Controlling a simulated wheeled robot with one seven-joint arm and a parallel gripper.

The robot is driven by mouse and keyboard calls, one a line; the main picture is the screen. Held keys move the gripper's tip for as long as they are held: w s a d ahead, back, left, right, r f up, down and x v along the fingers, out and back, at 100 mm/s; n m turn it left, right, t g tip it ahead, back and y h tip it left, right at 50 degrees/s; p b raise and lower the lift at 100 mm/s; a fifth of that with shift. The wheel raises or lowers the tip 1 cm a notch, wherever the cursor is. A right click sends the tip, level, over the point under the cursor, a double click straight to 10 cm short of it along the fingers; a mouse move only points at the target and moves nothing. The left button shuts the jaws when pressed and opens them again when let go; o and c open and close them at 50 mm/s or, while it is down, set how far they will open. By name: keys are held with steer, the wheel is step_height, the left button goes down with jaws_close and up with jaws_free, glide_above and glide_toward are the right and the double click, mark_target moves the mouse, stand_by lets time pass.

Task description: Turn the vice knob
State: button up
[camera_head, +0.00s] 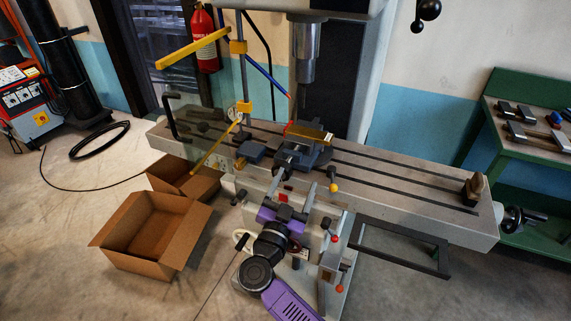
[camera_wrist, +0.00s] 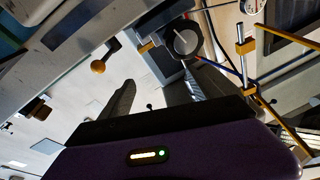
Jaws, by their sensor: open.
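The grey vice (camera_head: 303,153) sits on the machine table below the drill spindle. Its handle hangs at the front and ends in a yellow ball knob (camera_head: 334,187); the knob also shows as an orange ball in the wrist view (camera_wrist: 98,67). My gripper (camera_head: 292,188) is open in front of the vice, with its fingers apart and nothing seen between them. The knob is just right of my right finger in the head view and looks apart from it. In the wrist view my fingers (camera_wrist: 153,90) are spread, and the knob lies outside them, to the left.
The slotted machine table (camera_head: 400,178) extends right, with a small block (camera_head: 474,187) near its end. A yellow guard arm (camera_head: 193,47) and its post stand left of the spindle. Red-tipped levers (camera_head: 335,239) are below right of my gripper. Open cardboard boxes (camera_head: 125,262) stand on the left floor.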

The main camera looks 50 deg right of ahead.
steer(key=w+a+f+n+g+y+p, duration=0.1)
steer(key=w+a+f+n+g, duration=0.15)
steer(key=w, duration=0.25)
steer(key=x, duration=0.8)
steer(key=shift+w+r+y, duration=0.25)
steer(key=shift+w+y, duration=0.05)
steer(key=shift+w, duration=0.05)
steer(key=shift+n+t, duration=0.25)
steer(key=c, duration=1.3)
steer(key=shift+p, duration=0.4)
steer(key=shift+c, duration=0.4)
